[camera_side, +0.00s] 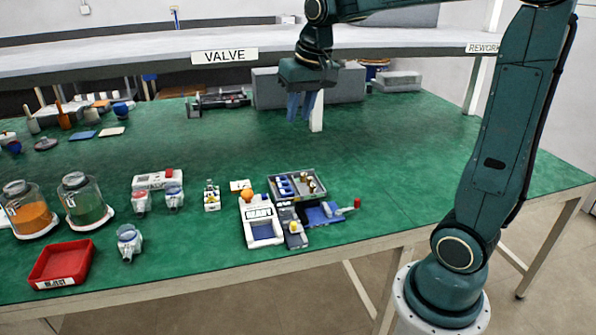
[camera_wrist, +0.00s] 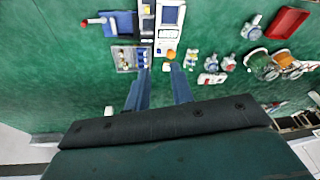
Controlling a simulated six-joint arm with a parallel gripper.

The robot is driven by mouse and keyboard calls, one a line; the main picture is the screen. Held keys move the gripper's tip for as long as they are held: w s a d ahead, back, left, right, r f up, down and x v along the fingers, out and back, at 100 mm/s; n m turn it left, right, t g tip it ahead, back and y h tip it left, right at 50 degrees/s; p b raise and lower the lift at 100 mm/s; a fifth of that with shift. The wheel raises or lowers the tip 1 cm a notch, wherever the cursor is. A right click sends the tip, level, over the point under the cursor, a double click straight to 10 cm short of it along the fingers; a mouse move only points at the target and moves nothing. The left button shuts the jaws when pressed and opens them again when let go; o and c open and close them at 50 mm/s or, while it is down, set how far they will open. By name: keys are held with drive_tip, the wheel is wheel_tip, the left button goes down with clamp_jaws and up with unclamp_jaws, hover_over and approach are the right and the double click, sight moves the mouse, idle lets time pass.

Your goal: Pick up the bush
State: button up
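My gripper (camera_side: 301,112) hangs high over the back middle of the green table, fingers pointing down. In the wrist view its two blue fingers (camera_wrist: 158,71) are apart with nothing held between them. A grey compartment tray (camera_side: 297,199) lies nearer the front edge, well away from the gripper. It holds blue parts (camera_side: 284,188) on the left and small metallic or brownish parts (camera_side: 311,183) on the right. The tray also shows in the wrist view (camera_wrist: 118,66), ahead and left of the fingers. The parts are too small to tell which is the bush.
A white READY holder (camera_side: 263,232) and a blue block with a red-tipped tool (camera_side: 326,213) adjoin the tray. A red REJECT bin (camera_side: 60,264), jars (camera_side: 86,207) and several small pumps stand left. Grey boxes (camera_side: 268,88) are behind the gripper. The table's right side is clear.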

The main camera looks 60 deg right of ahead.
drive_tip(key=w+d+f+m, duration=0.2)
drive_tip(key=w+d+f, duration=0.1)
drive_tip(key=w+d, duration=0.35)
drive_tip(key=m+g, duration=0.3)
drive_tip(key=m, duration=0.3)
hover_over(310, 178)
drive_tip(key=shift+y, duration=0.4)
drive_tip(key=shift+f, duration=13.55)
drive_tip(key=shift+f, duration=0.1)
drive_tip(key=shift+f, duration=2.5)
drive_tip(key=shift+c, duration=0.2)
clamp_jaws()
